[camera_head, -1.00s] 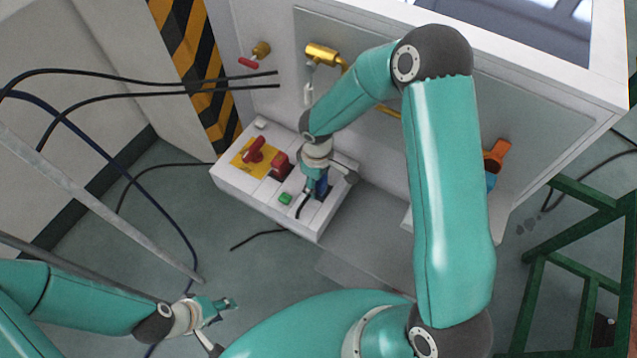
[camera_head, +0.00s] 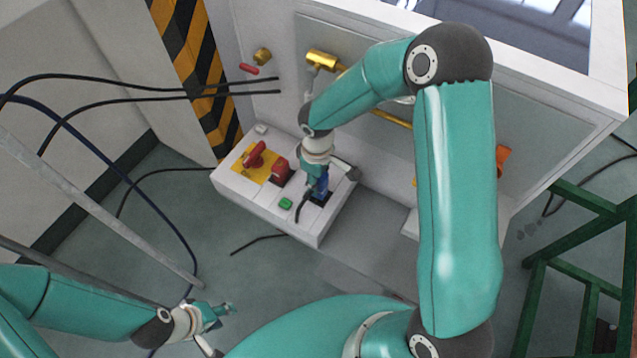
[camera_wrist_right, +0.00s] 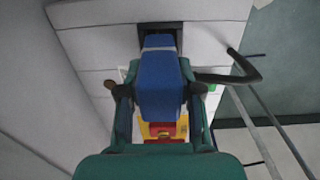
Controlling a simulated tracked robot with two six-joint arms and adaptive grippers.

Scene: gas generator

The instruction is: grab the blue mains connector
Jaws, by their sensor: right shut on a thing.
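The blue mains connector (camera_head: 321,185) is at the right part of the white control box, with a black cable coming from it. In the right wrist view the connector (camera_wrist_right: 160,80) fills the space between the fingers, and its far end meets a dark socket (camera_wrist_right: 160,32) in the white panel. My right gripper (camera_head: 314,176) is shut on the connector; its fingers (camera_wrist_right: 158,92) lie on both sides of it. My left gripper (camera_head: 222,310) hangs over the floor at the lower left, well away from the box, too small to tell its opening.
The white control box (camera_head: 235,178) carries a red switch on a yellow plate (camera_head: 255,160), a red block (camera_head: 281,170) and a green button (camera_head: 286,203). Black cables (camera_head: 150,90) hang at the left. A green metal frame (camera_head: 575,260) stands at the right. Brass pipework (camera_head: 322,59) is behind.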

